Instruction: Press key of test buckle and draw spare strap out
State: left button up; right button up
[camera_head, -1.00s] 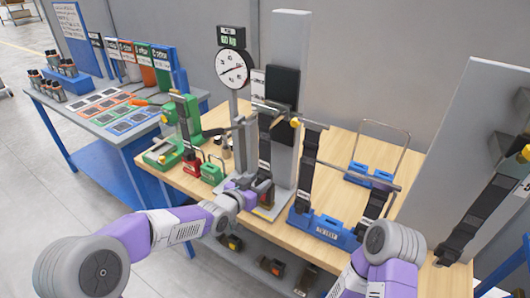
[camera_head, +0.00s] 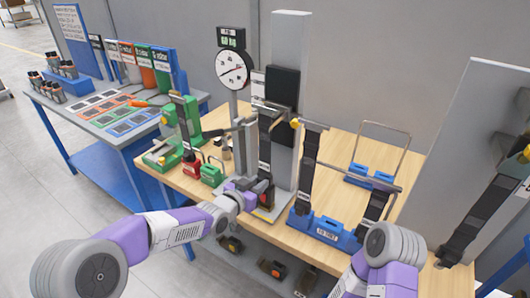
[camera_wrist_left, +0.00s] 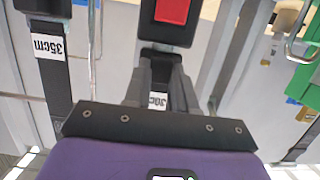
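The black test buckle (camera_head: 266,192) with its red key stands at the foot of a tall grey column on the wooden table. In the left wrist view the buckle (camera_wrist_left: 167,30) is at the top centre and its red key (camera_wrist_left: 173,11) faces me. A black strap (camera_head: 265,150) runs down the column front to the buckle. My left gripper (camera_head: 251,187) is low beside the buckle. In the wrist view its grey fingers point at the buckle's lower end, with a "30" label between them; I cannot tell if they grip anything. My right gripper is out of view.
A blue base (camera_head: 325,231) with upright straps stands right of the column. A dial gauge (camera_head: 232,70) and green fixtures (camera_head: 212,173) are to the left. A strap with a 35cm label (camera_wrist_left: 48,46) hangs left in the wrist view. A grey panel rises at right.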

pick_arm(q)
jog(key=shift+r, duration=0.2)
grip_shut()
jog(key=shift+r+p, duration=1.55)
jog(key=shift+r, duration=0.9)
